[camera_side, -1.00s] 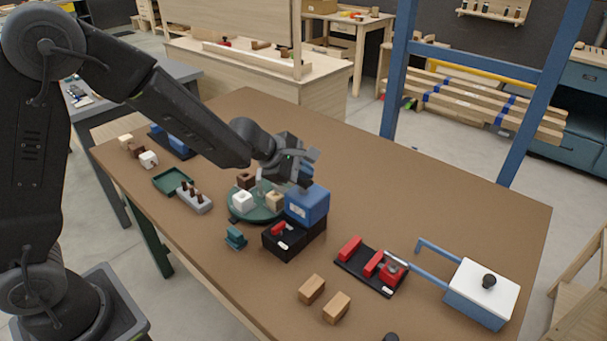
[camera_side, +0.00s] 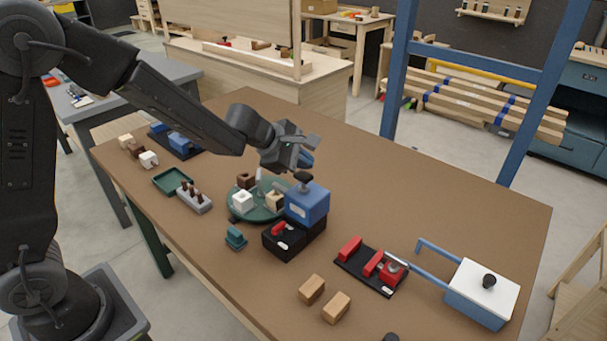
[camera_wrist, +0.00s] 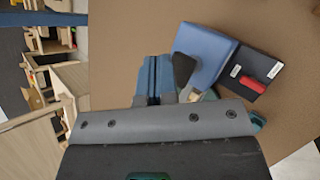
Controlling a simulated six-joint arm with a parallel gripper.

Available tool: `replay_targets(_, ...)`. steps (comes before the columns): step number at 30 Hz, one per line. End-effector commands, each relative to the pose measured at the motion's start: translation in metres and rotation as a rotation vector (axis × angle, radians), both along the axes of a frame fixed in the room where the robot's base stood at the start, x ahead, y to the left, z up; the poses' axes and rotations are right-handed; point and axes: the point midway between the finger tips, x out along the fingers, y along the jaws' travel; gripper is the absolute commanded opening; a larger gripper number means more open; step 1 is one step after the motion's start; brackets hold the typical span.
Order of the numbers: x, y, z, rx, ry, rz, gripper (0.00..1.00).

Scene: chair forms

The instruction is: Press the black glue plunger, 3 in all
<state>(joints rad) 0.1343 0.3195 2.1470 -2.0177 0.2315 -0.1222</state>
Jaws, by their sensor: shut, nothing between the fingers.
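The black glue plunger (camera_side: 303,178) stands upright on top of the blue glue box (camera_side: 307,205). In the wrist view the plunger (camera_wrist: 184,68) shows as a dark cone beside the blue box top (camera_wrist: 208,52). My gripper (camera_side: 306,160) is shut and empty. It is a little above the plunger, apart from it. In the wrist view the fingers (camera_wrist: 155,80) are close together, to the left of the plunger.
A black base with a red switch (camera_side: 279,229) is in front of the blue box. A green round plate (camera_side: 262,212) with several small blocks is beside it. A black plate with red parts (camera_side: 350,260) and a white-topped blue box (camera_side: 485,285) are at right. The far-right tabletop is clear.

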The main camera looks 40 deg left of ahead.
Motion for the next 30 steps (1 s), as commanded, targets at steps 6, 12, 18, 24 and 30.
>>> replay_targets(6, 0.001, 0.001, 0.018, -0.001, -0.005, 0.0, 0.0)
replay_targets(12, 0.001, 0.001, 0.037, -0.001, -0.006, 0.0, 0.0)
replay_targets(18, 0.0, 0.0, 0.049, 0.0, -0.004, 0.0, 0.0)
replay_targets(24, 0.0, 0.0, 0.05, 0.0, -0.001, 0.001, 0.0)
replay_targets(30, 0.0, 0.0, 0.05, 0.0, -0.001, 0.001, 0.0)
